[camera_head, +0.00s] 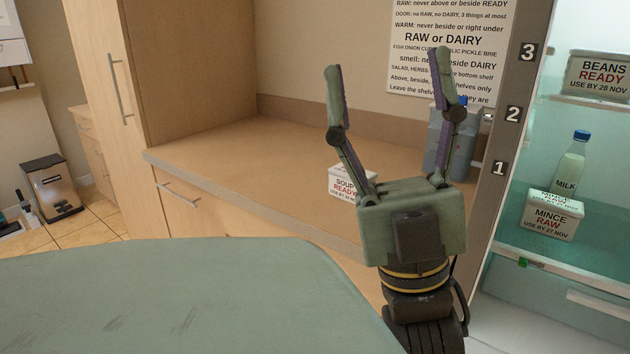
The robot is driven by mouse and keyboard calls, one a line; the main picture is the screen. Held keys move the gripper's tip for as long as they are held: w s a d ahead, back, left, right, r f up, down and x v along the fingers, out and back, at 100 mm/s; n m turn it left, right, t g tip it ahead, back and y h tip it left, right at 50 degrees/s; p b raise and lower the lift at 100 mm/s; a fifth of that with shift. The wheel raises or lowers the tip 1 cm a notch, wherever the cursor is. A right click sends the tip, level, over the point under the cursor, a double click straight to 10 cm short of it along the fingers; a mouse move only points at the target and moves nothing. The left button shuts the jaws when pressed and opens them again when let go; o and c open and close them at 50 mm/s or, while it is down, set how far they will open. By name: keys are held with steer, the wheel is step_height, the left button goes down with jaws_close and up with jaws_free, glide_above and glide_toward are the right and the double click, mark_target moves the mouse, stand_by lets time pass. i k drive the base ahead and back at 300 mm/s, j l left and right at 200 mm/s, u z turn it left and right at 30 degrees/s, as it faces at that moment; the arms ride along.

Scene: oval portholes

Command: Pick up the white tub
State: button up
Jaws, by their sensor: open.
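A white tub (341,183) labelled "SOUP READY" sits on the wooden counter, its right side partly hidden behind my gripper. My gripper (388,62) is open and empty, its fingers spread wide and pointing away from me. Its left finger overlaps the tub's right edge in the picture; I cannot tell the distance between them. Two more white tubs are in the open fridge at right: "BEANS READY" (598,76) on an upper shelf and "MINCE RAW" (551,216) lower down.
A bluish clear container (436,143) stands on the counter behind my right finger. A milk bottle (570,165) is in the fridge behind the mince tub. Shelves are numbered 1 to 3. A printed rules sign (412,40) hangs on the wall. The counter's left part (215,150) is clear.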

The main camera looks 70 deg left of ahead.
mark_target(341, 186)
steer(key=u, duration=1.8)
